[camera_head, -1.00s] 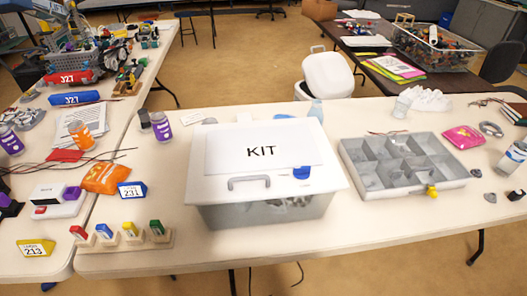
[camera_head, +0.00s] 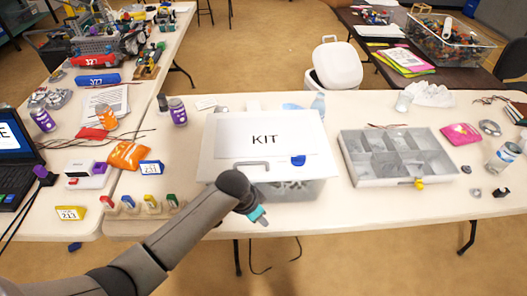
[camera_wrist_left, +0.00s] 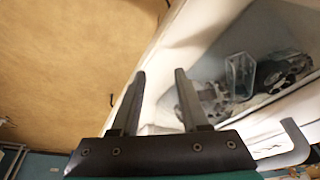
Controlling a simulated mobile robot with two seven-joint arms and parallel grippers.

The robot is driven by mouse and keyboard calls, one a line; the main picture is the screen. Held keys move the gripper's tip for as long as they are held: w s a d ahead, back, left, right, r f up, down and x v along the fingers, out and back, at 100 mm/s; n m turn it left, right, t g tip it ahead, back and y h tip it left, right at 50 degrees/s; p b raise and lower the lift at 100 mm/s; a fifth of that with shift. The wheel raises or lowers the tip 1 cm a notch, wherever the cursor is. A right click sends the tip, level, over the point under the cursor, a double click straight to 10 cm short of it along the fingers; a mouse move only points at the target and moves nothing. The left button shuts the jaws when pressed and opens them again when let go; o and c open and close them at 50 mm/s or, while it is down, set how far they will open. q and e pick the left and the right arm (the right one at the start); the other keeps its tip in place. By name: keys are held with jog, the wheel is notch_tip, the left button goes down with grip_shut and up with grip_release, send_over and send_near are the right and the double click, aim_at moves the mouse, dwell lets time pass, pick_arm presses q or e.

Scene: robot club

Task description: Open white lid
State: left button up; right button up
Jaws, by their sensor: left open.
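The white lid (camera_head: 213,143), with a KIT label on top, lies shut on a clear plastic box (camera_head: 300,190) on the near table. A grey handle (camera_head: 252,164) is at its front edge, beside a blue part (camera_head: 298,160). My left arm comes in from the lower left, its wrist in front of the box below the handle. The fingers are hard to make out in the head view. In the left wrist view my left gripper (camera_wrist_left: 160,73) is open and empty. There the handle (camera_wrist_left: 293,145) is to the right, apart from the fingers. My right gripper is not in view.
A grey compartment tray (camera_head: 398,156) stands to the right of the box. An orange bag (camera_head: 128,155) and a rack of small coloured blocks (camera_head: 140,208) are to its left. Behind the table stands a white bin (camera_head: 334,66). The table in front of the tray is clear.

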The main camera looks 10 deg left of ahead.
aim_at(252, 164)
pick_arm(q)
jog(key=w+a+r+m+y+p, duration=0.15)
jog(key=w+r+m, duration=0.25)
jog(key=r, duration=0.9)
jog(key=w+a+r+m+y+p, duration=0.1)
jog(key=w+a+r+m+p, duration=0.15)
jog(key=r, duration=1.05)
jog(key=shift+m+g, duration=0.25)
jog(key=shift+g, duration=0.15)
jog(key=w+f+b, duration=0.1)
jog(key=f, duration=0.4)
jog(key=w+f, duration=0.1)
jog(key=f, duration=0.4)
jog(key=w+f+b, duration=0.1)
jog(key=f, duration=0.4)
jog(key=shift+w+b, duration=0.3)
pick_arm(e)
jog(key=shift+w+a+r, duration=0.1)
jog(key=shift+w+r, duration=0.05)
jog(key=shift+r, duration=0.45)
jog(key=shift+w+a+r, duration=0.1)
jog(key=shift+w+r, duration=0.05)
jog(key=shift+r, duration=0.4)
pick_arm(q)
jog(key=shift+c, duration=0.3)
grip_shut()
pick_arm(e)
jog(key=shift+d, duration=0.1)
